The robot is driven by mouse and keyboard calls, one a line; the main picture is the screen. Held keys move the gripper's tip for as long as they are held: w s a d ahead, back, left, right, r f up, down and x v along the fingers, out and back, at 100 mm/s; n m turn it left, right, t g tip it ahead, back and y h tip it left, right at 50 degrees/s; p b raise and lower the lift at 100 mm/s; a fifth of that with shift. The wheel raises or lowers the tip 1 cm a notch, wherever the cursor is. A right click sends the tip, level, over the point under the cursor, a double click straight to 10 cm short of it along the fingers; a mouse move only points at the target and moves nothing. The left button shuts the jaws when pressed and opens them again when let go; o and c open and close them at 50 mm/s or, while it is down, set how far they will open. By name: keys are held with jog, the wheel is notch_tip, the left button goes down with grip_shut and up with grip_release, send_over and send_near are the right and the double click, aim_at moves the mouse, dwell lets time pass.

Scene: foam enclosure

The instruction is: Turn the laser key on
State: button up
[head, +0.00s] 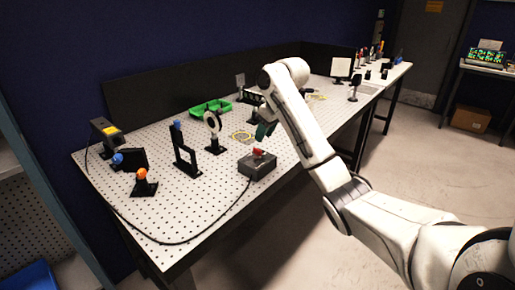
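A dark grey box (258,169) with a cable sits near the front edge of the perforated optical table. A small red part (258,152) stands on its top; it looks like the key or switch, but its turn position is too small to tell. My gripper (265,130) hangs from the white arm just above and behind the box, apart from the red part. It looks dark and small, and its fingers cannot be made out. A black box with a yellow label (108,131), perhaps the laser, stands at the table's far left.
A green tray (210,108) lies behind. A black cable (190,241) runs along the front edge. The table's front left is mostly clear.

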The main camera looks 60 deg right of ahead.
aim_at(258, 149)
jog(key=x, duration=0.7)
jog(key=shift+c, duration=0.2)
jog(key=shift+r, duration=0.1)
grip_shut()
